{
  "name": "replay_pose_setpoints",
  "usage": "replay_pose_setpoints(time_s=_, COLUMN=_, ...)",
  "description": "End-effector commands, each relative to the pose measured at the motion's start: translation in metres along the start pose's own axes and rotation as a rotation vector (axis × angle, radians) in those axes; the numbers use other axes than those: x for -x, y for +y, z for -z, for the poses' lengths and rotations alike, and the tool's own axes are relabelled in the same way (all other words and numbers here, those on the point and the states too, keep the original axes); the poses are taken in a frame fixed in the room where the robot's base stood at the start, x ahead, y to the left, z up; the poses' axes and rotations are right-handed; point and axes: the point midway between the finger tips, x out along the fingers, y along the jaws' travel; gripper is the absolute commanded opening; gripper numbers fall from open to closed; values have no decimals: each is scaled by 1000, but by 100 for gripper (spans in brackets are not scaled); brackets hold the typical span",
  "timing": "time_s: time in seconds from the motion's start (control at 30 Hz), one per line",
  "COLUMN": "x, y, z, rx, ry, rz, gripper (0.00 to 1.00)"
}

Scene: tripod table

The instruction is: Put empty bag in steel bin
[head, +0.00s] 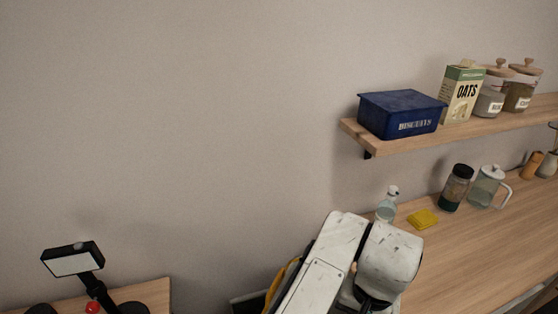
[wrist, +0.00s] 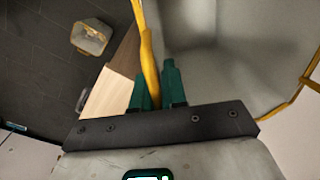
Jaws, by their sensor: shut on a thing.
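In the wrist view my gripper (wrist: 156,84) has two green fingers shut on the yellow strap of a grey bag. The bag (wrist: 225,45) has yellow edging and fills the upper right of that view. Its grey inside looks empty where I can see it. In the head view my white arm hides the gripper, and only a bit of yellow strap (head: 281,282) shows beside the arm. No steel bin can be made out for sure. A small pale, squarish object (wrist: 91,37) stands on the dark floor at the upper left of the wrist view.
A wooden counter (head: 455,255) at right holds a soap bottle (head: 387,206), yellow sponge (head: 423,219), dark jar (head: 456,188) and glass pitcher (head: 488,187). Above, a shelf (head: 400,144) carries a blue box (head: 400,113), oats carton (head: 461,94) and jars. Another wooden top (head: 152,292) is lower left.

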Motion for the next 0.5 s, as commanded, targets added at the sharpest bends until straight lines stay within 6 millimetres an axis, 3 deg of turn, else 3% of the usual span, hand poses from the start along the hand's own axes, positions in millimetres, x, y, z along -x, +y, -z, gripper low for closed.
replay_pose_setpoints(time_s=0.03, x=-30, y=9, z=6, rx=70, ry=-8, rz=-10, gripper=0)
replay_pose_setpoints(time_s=0.2, x=-105, y=31, z=16, rx=280, ry=-18, rz=-7, gripper=0)
replay_pose_setpoints(time_s=0.33, x=-143, y=45, z=17, rx=378, ry=-21, rz=-5, gripper=0)
replay_pose_setpoints(time_s=0.5, x=-166, y=54, z=16, rx=435, ry=-19, rz=-3, gripper=0)
